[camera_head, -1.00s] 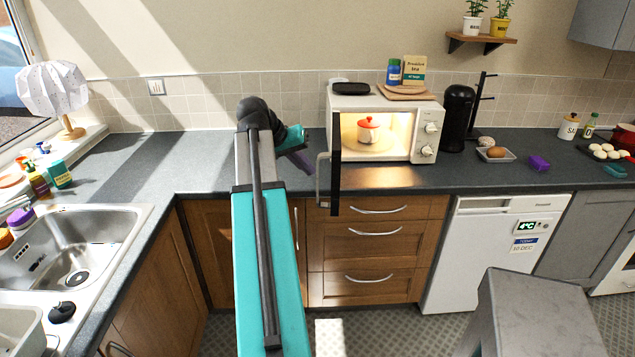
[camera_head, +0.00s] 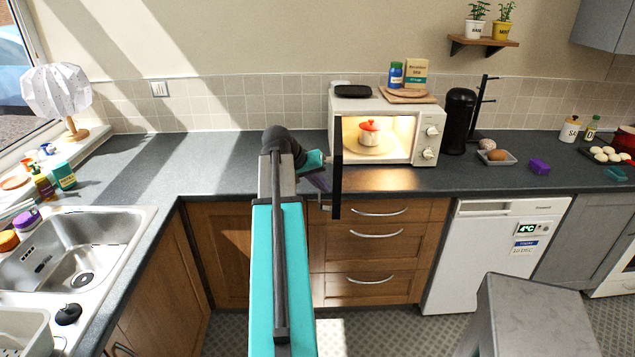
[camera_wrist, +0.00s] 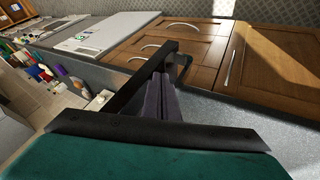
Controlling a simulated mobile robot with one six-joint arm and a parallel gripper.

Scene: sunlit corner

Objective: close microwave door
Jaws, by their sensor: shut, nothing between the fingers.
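The white microwave (camera_head: 424,148) stands on the counter with its lit inside showing. Its door (camera_head: 337,196) is open and sticks out toward me, seen edge-on as a dark strip. In the wrist view the door (camera_wrist: 135,92) is a dark bar with its handle (camera_wrist: 185,64) beyond my fingers. My gripper (camera_head: 321,182) is shut and empty, just left of the door on the handle side. In the wrist view my gripper (camera_wrist: 162,92) lies close alongside the door; I cannot tell if it touches. The handle is mostly hidden in the head view.
A white pot with a red lid (camera_head: 369,134) is inside the microwave. A blue jar (camera_head: 396,75), a box (camera_head: 416,73) and a board (camera_head: 405,96) are on top. A black coffee machine (camera_head: 459,120) stands to the right. The counter on the left is clear.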

